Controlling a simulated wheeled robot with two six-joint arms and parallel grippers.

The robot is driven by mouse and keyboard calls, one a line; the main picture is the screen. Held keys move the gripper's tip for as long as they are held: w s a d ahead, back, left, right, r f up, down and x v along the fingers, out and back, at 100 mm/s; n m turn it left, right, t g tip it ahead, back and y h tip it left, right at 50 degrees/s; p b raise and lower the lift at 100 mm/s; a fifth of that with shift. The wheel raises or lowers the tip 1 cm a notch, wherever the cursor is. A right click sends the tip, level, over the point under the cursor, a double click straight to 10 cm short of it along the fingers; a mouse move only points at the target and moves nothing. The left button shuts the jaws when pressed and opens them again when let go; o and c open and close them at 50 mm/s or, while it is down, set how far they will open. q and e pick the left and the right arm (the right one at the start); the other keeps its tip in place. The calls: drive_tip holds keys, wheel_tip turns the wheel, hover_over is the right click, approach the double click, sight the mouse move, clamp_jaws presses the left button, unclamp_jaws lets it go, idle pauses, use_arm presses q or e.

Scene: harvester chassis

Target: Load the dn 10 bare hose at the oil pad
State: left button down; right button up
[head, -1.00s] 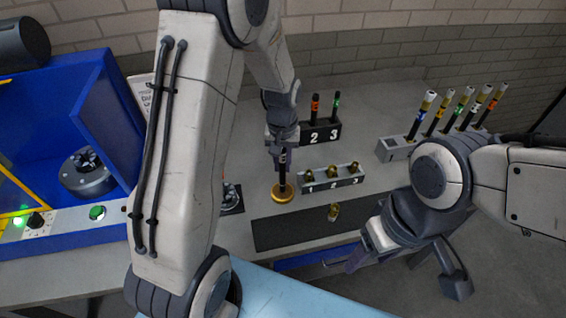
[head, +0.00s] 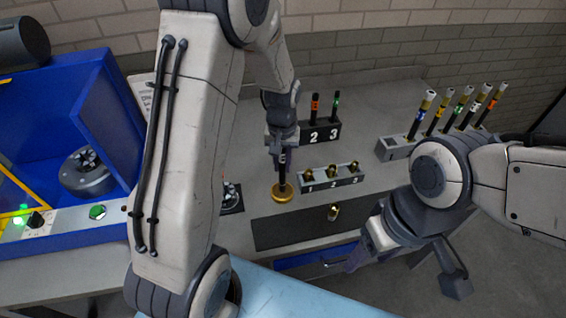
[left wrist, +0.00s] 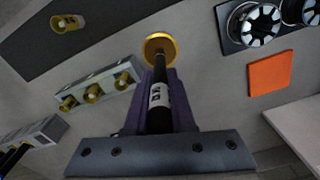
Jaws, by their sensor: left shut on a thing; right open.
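My left gripper (head: 282,158) is shut on a black hose (left wrist: 158,100) with a white label band. It holds the hose upright over the round gold oil pad (head: 282,193), which also shows in the left wrist view (left wrist: 161,46). The hose's lower end is at the middle of the pad; I cannot tell whether it touches. My right gripper (head: 347,265) is open and empty, low in front of the bench's front edge, well apart from the pad.
A grey block with numbered gold fittings (head: 331,179) stands right of the pad. A dark block marked 2 and 3 (head: 320,133) holds two hoses behind. Several hoses stand in a rack (head: 394,149) at right. One loose gold fitting (head: 333,212) is on the dark mat.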

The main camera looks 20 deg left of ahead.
use_arm(q)
wheel_tip(320, 180, up, 7)
drive_tip(key=p, duration=0.6)
idle(0.4)
drive_tip(key=shift+d+f, duration=0.1)
idle(0.3)
